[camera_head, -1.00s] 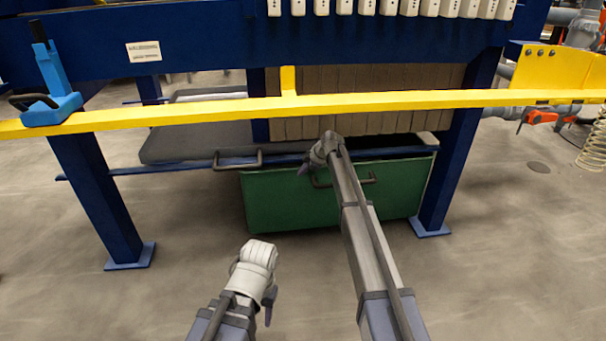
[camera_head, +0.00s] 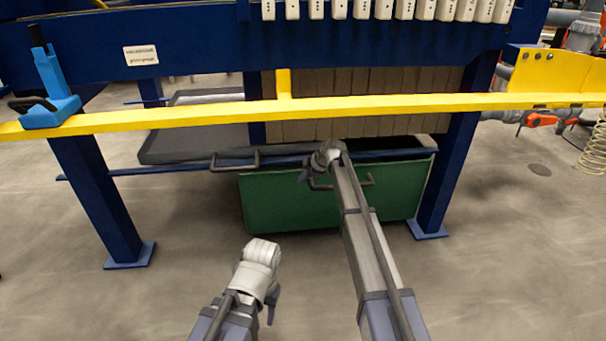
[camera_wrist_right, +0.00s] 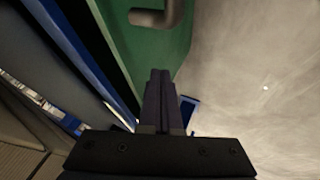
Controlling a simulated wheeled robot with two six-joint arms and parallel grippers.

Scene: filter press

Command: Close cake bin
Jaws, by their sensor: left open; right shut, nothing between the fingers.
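The green cake bin (camera_head: 265,205) sits under the plate pack in the head view, with a dark opening along its top at the right. Its dark handle (camera_head: 366,182) is on the front face, partly hidden by my right arm. My right gripper (camera_head: 304,177) is at the upper front of the bin, by the left end of the handle. In the right wrist view its fingers (camera_wrist_right: 160,75) are shut and empty beside the green wall (camera_wrist_right: 135,45), with the handle (camera_wrist_right: 158,18) beyond them; contact is unclear. My left gripper (camera_head: 271,308) is open and empty, low over the floor.
A yellow bar (camera_head: 200,116) crosses in front of the blue press frame (camera_head: 100,200). A grey tray (camera_head: 190,150) with a dark handle (camera_head: 234,161) is left of the bin. Blue legs stand at both sides. The floor (camera_head: 190,220) in front is clear.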

